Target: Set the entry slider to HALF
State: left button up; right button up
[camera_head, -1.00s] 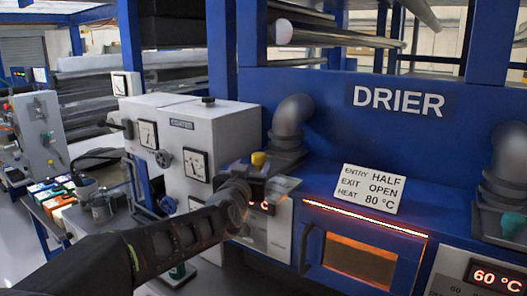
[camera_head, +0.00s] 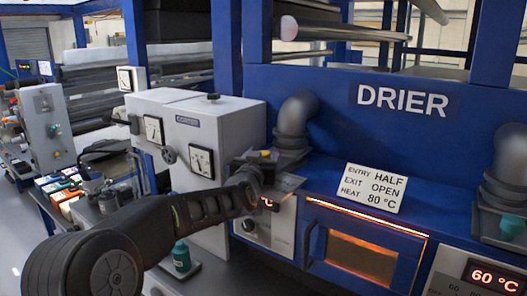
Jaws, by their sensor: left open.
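My left gripper (camera_head: 280,172) is open in the head view. It hangs in front of the base of the left elbow pipe (camera_head: 295,122), above the left control panel (camera_head: 268,229). A small yellow handle (camera_head: 265,154), seemingly the entry slider's, shows right at the gripper, at the foot of that pipe. Whether the fingers touch it I cannot tell. The slider's track and any marks are hidden by my gripper. My right gripper is not in view.
The blue drier (camera_head: 430,155) fills the right, with a glowing window (camera_head: 361,258) and a 60 °C display (camera_head: 494,279). A teal handle (camera_head: 512,226) is at the right pipe. The grey coater cabinet (camera_head: 232,128) stands close left of my gripper.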

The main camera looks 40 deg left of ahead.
pick_arm(q)
jog(key=shift+w, duration=0.15)
jog(key=shift+c, duration=0.4)
grip_shut()
dwell(1.0)
